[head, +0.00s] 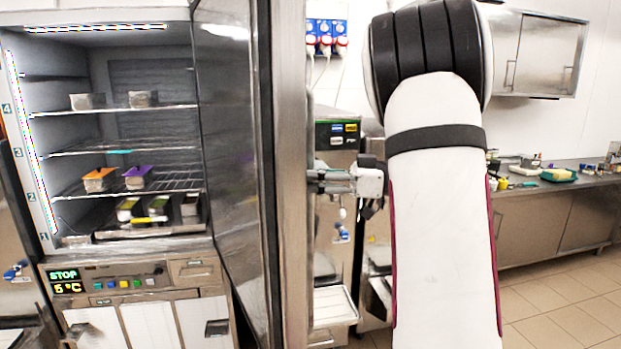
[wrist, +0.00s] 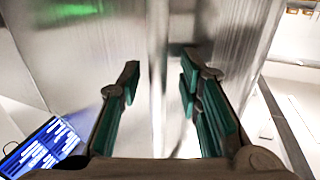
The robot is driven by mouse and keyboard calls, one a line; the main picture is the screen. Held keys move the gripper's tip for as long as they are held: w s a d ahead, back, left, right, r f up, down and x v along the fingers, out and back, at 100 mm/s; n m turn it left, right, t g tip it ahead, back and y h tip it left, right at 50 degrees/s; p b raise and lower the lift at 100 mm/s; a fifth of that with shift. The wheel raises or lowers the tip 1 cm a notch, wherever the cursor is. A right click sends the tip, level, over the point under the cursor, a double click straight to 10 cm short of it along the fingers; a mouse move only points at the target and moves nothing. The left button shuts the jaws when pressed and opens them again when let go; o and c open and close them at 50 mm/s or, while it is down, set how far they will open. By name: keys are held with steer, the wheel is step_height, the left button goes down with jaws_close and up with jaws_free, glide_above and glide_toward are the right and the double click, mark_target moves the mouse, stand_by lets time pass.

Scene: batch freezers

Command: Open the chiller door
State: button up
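The chiller (head: 150,120) stands at the left in the head view, with its lit shelves exposed. Its chiller door (head: 292,230) stands swung wide open, seen nearly edge-on, with a glass panel in a steel frame. My gripper (head: 320,180) is at the door's outer edge, about mid-height, fingers pointing left. In the wrist view my gripper (wrist: 158,85) has its two green-padded fingers apart, with a vertical metal strip of the door (wrist: 158,60) showing between them. I cannot tell whether the fingers touch it. No handle can be clearly made out.
Orange- and purple-lidded tubs (head: 98,180) and other containers sit on the chiller shelves. A counter (head: 560,185) with several items runs along the right. Tiled floor (head: 570,310) is clear at lower right.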

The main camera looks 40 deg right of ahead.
steer(key=v, duration=1.2)
stand_by(0.8)
